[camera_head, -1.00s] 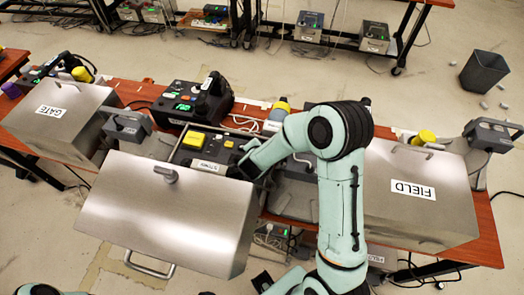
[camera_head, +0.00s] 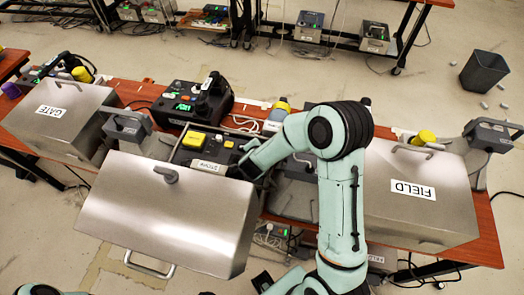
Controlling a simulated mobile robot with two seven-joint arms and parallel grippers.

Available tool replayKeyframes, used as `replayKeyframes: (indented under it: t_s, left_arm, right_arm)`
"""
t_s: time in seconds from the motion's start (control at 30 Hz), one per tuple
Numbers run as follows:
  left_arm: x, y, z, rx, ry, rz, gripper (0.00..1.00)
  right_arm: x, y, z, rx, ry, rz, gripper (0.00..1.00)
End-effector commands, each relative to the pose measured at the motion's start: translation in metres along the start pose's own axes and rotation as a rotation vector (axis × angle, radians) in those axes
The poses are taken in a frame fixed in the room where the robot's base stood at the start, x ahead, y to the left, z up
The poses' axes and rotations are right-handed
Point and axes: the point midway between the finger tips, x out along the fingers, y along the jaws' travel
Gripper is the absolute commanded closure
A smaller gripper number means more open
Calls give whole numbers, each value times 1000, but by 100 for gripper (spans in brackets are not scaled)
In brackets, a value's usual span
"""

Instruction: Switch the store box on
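The store box (camera_head: 165,212) is the middle steel box, its large metal lid swung open towards me. Its dark panel (camera_head: 212,148) shows behind the lid, with a yellow block, small knobs or buttons and a white STORE label (camera_head: 207,167). My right arm reaches over from the lower right. My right gripper (camera_head: 258,168) is dark and sits at the panel's right end, close to the label and the lid's edge. Its fingertips are mostly hidden, so I cannot tell its opening or whether it touches a control. My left gripper is not in view.
The GATE box (camera_head: 52,125) stands closed at left and the FIELD box (camera_head: 405,205) closed at right. A black phone unit (camera_head: 190,100) with a green display stands behind the store box. Cables lie on the wooden table. A dark bin (camera_head: 484,72) stands on the floor.

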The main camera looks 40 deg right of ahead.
Motion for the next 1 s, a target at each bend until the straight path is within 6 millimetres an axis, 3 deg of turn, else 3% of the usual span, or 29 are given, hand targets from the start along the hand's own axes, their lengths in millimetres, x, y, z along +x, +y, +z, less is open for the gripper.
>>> replayKeyframes:
  t_s: [1.0]
  left_arm:
    - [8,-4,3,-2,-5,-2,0]
  right_arm:
    - [9,11,7,-12,-4,11,100]
